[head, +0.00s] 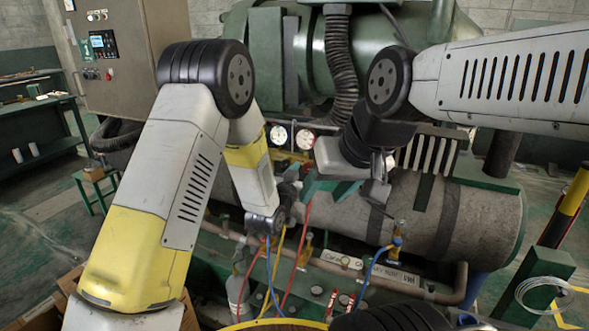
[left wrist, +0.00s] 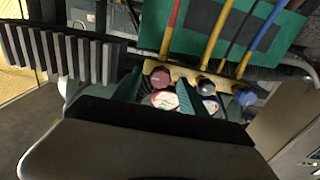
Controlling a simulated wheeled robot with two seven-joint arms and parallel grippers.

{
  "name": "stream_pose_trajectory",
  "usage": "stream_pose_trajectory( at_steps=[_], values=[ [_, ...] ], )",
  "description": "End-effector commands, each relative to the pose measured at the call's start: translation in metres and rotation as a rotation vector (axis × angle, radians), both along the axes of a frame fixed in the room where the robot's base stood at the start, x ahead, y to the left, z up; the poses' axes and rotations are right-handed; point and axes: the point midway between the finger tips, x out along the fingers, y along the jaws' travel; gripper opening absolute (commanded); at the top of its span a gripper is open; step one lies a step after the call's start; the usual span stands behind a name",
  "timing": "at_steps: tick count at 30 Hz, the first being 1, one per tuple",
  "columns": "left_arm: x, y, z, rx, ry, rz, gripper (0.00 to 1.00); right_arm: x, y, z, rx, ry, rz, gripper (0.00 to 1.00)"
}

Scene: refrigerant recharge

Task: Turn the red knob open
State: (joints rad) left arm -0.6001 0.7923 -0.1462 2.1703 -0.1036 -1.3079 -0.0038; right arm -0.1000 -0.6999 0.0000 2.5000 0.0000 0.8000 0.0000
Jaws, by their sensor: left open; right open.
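The red knob (left wrist: 160,77) sits on the yellow manifold bar (left wrist: 181,73), beside a dark grey knob (left wrist: 203,86) and a blue knob (left wrist: 245,97). My left gripper (left wrist: 160,80) is open, its green fingers on either side of the red knob. I cannot tell whether they touch it. A gauge face (left wrist: 166,99) lies partly hidden just below the knob in this view. In the head view, the two gauges (head: 291,137) show past my left forearm, and the red knob cannot be made out clearly. My right gripper (head: 377,196) is open and empty, in front of the grey tank (head: 470,218).
Red, yellow and blue hoses (head: 297,255) hang below the manifold. A ribbed grey part (head: 430,155) stands right of the gauges. A corrugated black duct (head: 340,65) runs down behind. A blue valve (head: 397,243) and pipework lie below the tank.

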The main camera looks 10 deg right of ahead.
Motion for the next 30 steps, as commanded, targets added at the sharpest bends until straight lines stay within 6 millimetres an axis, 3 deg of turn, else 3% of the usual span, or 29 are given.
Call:
stream_pose_trajectory(
  at_steps=[5, 12, 13, 30],
  values=[
    [0.0000, 0.0001, 0.0000, 0.000, 0.000, 0.000, 0.50, 0.0000, 0.0000, 0.0000, 0.000, 0.000, 0.000, 0.50],
    [-0.0002, 0.0003, 0.0001, 0.000, 0.000, 0.000, 0.03, 0.0000, 0.0000, 0.0000, 0.000, 0.000, 0.000, 0.50],
    [-0.0002, 0.0003, 0.0001, 0.000, 0.000, 0.000, 0.00, 0.0000, 0.0000, 0.0000, 0.000, 0.000, 0.000, 0.50],
    [0.0010, 0.0017, 0.0005, -0.136, 0.091, 0.002, 0.00, 0.0000, 0.0000, 0.0000, 0.000, 0.000, 0.000, 0.50]
  ],
)
